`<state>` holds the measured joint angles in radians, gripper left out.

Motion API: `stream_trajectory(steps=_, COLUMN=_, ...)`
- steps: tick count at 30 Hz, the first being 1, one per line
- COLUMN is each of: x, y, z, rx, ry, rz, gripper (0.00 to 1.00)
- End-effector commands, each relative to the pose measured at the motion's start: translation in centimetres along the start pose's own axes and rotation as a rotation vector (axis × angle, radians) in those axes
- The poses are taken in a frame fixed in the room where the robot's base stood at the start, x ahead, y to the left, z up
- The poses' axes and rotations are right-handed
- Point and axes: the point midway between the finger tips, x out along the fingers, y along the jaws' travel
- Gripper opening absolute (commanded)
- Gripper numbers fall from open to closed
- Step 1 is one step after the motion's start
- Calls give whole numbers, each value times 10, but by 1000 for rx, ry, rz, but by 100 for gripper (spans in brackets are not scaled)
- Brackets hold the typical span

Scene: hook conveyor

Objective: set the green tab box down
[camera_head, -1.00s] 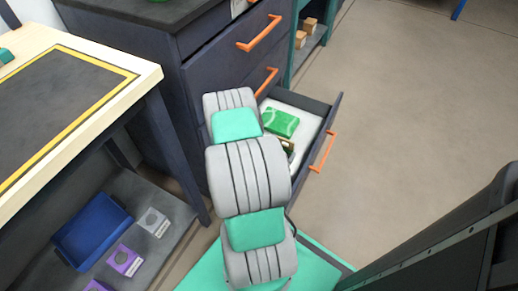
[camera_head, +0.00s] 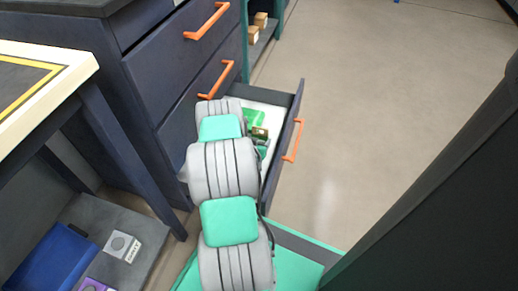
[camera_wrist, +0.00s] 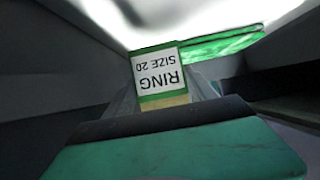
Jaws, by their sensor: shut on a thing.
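The green tab box (camera_wrist: 158,72), a small box with green edges and a white label reading "RING SIZE 20", sits upside down in the wrist view between my fingers. My gripper (camera_wrist: 164,103) is shut on it. In the head view my arm hides most of my gripper, which is inside the open drawer (camera_head: 296,120). A small brownish piece at the end of my arm (camera_head: 260,132) may be the held box. I cannot tell whether the box touches the drawer floor.
A green packet (camera_wrist: 220,44) lies on the drawer's white floor, just beyond the box. The cabinet (camera_head: 185,80) stands left of the drawer. The floor at right is clear.

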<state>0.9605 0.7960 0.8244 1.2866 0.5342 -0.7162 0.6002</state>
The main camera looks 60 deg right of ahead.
Motion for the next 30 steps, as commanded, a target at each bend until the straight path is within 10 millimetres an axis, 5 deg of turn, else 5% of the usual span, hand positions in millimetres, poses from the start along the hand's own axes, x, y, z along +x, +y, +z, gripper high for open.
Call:
stream_trajectory(steps=5, x=20, y=0, z=30, rx=-1, ry=-2, rz=1, gripper=24)
stream_trajectory(steps=16, x=21, y=0, z=32, rx=0, ry=0, rz=1, gripper=24)
stream_trajectory(steps=17, x=21, y=0, z=32, rx=0, ry=0, rz=1, gripper=67)
stream_trajectory(steps=24, x=21, y=0, z=31, rx=0, ry=0, rz=1, gripper=87)
stream_trajectory(steps=30, x=21, y=0, z=31, rx=0, ry=0, rz=1, gripper=87)
